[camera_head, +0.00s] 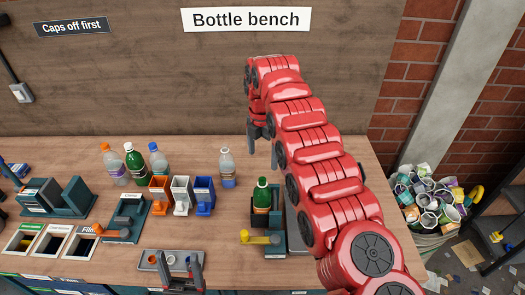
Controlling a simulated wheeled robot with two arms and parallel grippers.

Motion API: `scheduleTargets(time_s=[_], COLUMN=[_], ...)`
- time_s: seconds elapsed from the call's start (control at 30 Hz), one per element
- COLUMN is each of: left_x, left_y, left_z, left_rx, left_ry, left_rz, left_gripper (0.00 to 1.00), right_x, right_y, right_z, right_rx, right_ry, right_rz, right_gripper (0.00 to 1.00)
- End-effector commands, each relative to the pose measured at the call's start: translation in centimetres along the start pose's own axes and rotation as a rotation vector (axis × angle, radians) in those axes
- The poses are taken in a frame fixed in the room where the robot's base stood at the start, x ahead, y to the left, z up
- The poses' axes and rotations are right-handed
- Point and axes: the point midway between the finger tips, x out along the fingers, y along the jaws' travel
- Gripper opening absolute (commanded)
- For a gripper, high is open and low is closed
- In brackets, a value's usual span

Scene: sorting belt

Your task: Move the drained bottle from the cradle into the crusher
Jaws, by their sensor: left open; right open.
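A green bottle (262,196) with an orange label stands upright in a dark teal unit (273,243) with a yellow lever, right of the bench's middle. The unit's label is too small to read, so I cannot tell whether it is the cradle or the crusher. A grey part beside it is partly hidden by my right arm. My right gripper (262,151) is open and empty, above and behind the green bottle, apart from it. My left gripper (183,273) is open at the front edge, by a grey tray (150,266) with small caps.
Several bottles stand back left, behind orange (159,196), white (181,195) and blue (204,195) holders. Teal fixtures (55,198) and bins with openings (50,243) fill the left. A container of crushed cans (430,200) stands right.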

Motion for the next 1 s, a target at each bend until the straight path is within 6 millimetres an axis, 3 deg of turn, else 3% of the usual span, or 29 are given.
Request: scheduleTargets(time_s=[0.37,0.57,0.6,0.8,1.0], left_x=[-6.8,-7.0,-6.0,-4.4,-3.6], left_y=[0.3,0.3,0.3,0.2,0.2], left_z=[1.1,1.2,1.0,0.8,0.6], left_rx=[0.0,0.0,0.0,0.0,0.0], left_ry=[0.0,0.0,0.0,0.0,0.0], left_rz=[0.0,0.0,0.0,0.0,0.0], left_gripper=[0.65,0.65,0.65,0.65,0.65], right_x=[7.0,9.1,9.4,13.2,15.8], right_y=[0.1,0.2,0.2,0.1,0.2], right_z=[0.1,0.1,0.1,0.1,0.2], right_rx=[0.002,0.004,0.004,0.003,0.004], right_ry=[-0.002,-0.004,-0.002,0.0,-0.002], right_rz=[0.004,0.006,0.003,-0.001,0.004], right_gripper=[1.0,1.0,1.0,1.0,1.0])
